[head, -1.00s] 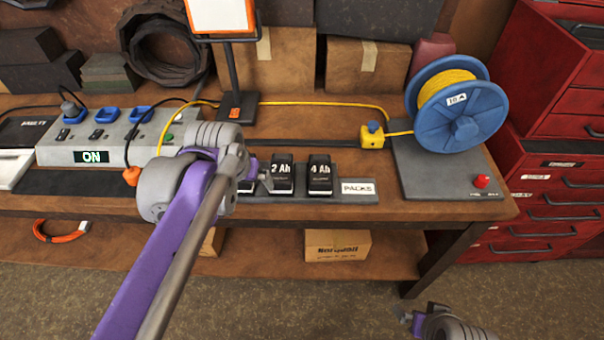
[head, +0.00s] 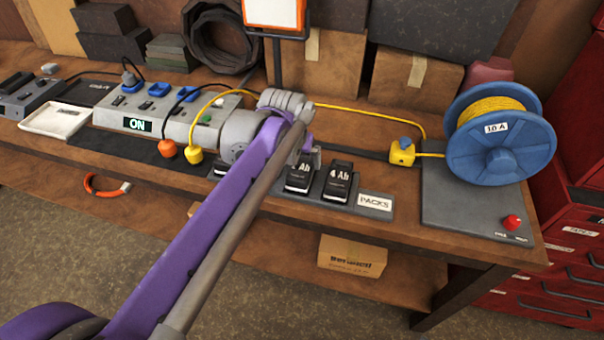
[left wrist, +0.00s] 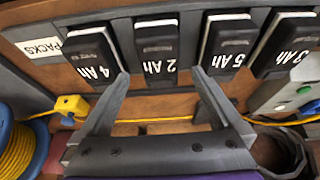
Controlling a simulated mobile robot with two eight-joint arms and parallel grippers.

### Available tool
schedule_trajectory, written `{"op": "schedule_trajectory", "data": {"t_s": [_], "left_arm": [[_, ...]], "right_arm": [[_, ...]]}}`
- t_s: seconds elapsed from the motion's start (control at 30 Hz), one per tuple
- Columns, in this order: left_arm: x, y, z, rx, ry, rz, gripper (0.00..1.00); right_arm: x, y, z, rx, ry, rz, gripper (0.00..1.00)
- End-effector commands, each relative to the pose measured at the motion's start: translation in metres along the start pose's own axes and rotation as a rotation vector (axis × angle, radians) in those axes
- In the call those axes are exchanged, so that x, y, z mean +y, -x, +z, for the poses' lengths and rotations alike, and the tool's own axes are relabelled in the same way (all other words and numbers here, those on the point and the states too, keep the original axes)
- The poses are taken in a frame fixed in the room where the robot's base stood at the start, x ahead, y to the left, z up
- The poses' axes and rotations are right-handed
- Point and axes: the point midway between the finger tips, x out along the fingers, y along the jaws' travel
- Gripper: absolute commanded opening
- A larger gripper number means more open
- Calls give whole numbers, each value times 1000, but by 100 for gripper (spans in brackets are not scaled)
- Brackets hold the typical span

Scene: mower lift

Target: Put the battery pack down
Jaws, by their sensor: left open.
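Several black battery packs stand in a row on a dark strip along the bench front. In the left wrist view, upside down, they read 4 Ah (left wrist: 93,54), 2 Ah (left wrist: 157,49), 5 Ah (left wrist: 228,46) and 3 Ah (left wrist: 288,46). The head view shows the 2 Ah pack (head: 299,181) and 4 Ah pack (head: 338,183); my left arm covers much of the others. My left gripper (left wrist: 160,80) is open and empty, its fingertips on either side of the 2 Ah pack's labelled end. I cannot tell whether they touch it. My right gripper is out of view.
A PACKS label (head: 375,203) lies at the strip's right end. Behind are a power strip (head: 160,112) lit ON and a yellow cord with a plug block (head: 402,152). A blue cable reel (head: 500,135) stands right. A red drawer cabinet (head: 570,250) stands beyond the bench.

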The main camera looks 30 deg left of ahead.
Motion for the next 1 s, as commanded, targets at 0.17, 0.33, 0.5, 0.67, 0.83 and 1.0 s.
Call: {"op": "schedule_trajectory", "data": {"t_s": [0.17, 0.33, 0.5, 0.67, 0.83, 1.0], "left_arm": [[0, -14, -1, 0, 0, 0, 100], [-1, -41, -3, 0, 0, 0, 100], [0, -56, -3, 0, 0, 0, 100], [0, -57, -3, 0, 0, 0, 100], [0, -57, -3, 0, 0, 0, 100], [0, -58, -2, 0, 0, 0, 100]], "right_arm": [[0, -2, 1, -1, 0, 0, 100], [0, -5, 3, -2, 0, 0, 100], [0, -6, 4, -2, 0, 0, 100], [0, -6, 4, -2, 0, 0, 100], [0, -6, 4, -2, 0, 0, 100], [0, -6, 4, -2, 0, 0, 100]]}}
